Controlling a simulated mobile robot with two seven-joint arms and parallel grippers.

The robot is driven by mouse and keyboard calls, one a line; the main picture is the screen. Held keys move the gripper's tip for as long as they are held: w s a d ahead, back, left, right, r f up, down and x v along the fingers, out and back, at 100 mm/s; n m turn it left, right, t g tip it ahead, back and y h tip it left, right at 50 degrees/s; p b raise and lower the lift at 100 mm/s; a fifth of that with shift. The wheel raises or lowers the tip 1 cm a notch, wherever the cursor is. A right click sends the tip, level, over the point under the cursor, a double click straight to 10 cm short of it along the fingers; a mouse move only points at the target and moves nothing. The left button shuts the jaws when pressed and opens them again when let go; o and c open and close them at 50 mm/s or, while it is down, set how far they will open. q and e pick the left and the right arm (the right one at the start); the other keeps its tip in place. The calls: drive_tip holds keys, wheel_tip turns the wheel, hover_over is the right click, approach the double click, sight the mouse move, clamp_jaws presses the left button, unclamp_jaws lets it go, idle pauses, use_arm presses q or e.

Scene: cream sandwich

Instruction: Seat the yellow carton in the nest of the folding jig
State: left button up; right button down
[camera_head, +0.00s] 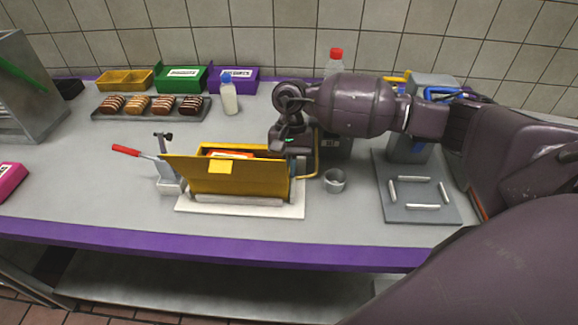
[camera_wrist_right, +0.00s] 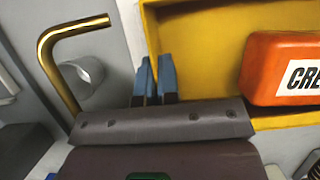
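The yellow carton (camera_head: 235,184) stands open on the folding jig, whose pale base plate (camera_head: 190,207) shows in front of and beside it. Whether its bottom sits fully in the nest is hidden by its front wall. An orange pack (camera_head: 228,153) lies inside; its lettered label shows in the right wrist view (camera_wrist_right: 282,70). My right gripper (camera_head: 291,150) is at the carton's right end. In the right wrist view its blue fingers (camera_wrist_right: 156,82) are close together, with the edge of the yellow carton wall (camera_wrist_right: 205,45) between them. My left gripper is not in view.
A red-handled toggle clamp (camera_head: 128,151) stands left of the jig. A bent brass rod (camera_wrist_right: 57,72) and a small metal cup (camera_head: 334,181) are at its right. A grey plate with white bars (camera_head: 418,207) lies further right. Eclairs, bins and bottles line the back.

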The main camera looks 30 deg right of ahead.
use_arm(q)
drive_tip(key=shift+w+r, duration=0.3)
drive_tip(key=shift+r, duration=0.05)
use_arm(e)
drive_tip(key=shift+w+r, duration=0.1)
drive_tip(key=shift+r, duration=0.9)
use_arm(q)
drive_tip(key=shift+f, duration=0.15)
use_arm(e)
drive_tip(key=shift+d, duration=0.1)
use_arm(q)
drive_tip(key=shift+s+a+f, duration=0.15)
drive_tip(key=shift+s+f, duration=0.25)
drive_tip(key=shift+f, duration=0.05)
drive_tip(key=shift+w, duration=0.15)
use_arm(e)
drive_tip(key=shift+r, duration=0.1)
use_arm(q)
drive_tip(key=shift+b, duration=0.3)
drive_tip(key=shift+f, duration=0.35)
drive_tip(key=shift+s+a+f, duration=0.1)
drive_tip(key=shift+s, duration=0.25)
use_arm(e)
drive_tip(key=shift+d, duration=0.1)
